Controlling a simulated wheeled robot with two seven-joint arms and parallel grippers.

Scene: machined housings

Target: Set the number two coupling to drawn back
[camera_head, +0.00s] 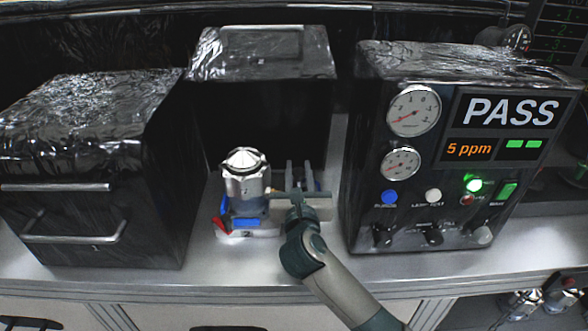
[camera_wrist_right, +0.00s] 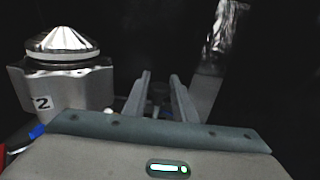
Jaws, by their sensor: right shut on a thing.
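The silver housing with a cone-shaped top (camera_head: 245,185) stands upright at the back of the bench, in front of a dark box. It also shows at the left of the right wrist view (camera_wrist_right: 68,75), with a label "2". A blue part (camera_head: 245,221) and a red part (camera_head: 222,222) sit low on it, above a pale base (camera_head: 248,234). My right gripper (camera_head: 299,168) is just right of the housing, its fingers pointing away from me. In the right wrist view the fingers (camera_wrist_right: 160,85) are shut on a small, dim coupling part (camera_wrist_right: 158,96), mostly hidden. My left gripper is out of view.
A dark cabinet (camera_head: 85,165) with handles stands left. A panel (camera_head: 440,150) with gauges, knobs and a screen reading "PASS" and "5 ppm" stands close on the right. A dark box (camera_head: 265,60) rises behind. The bench front (camera_head: 190,265) is clear.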

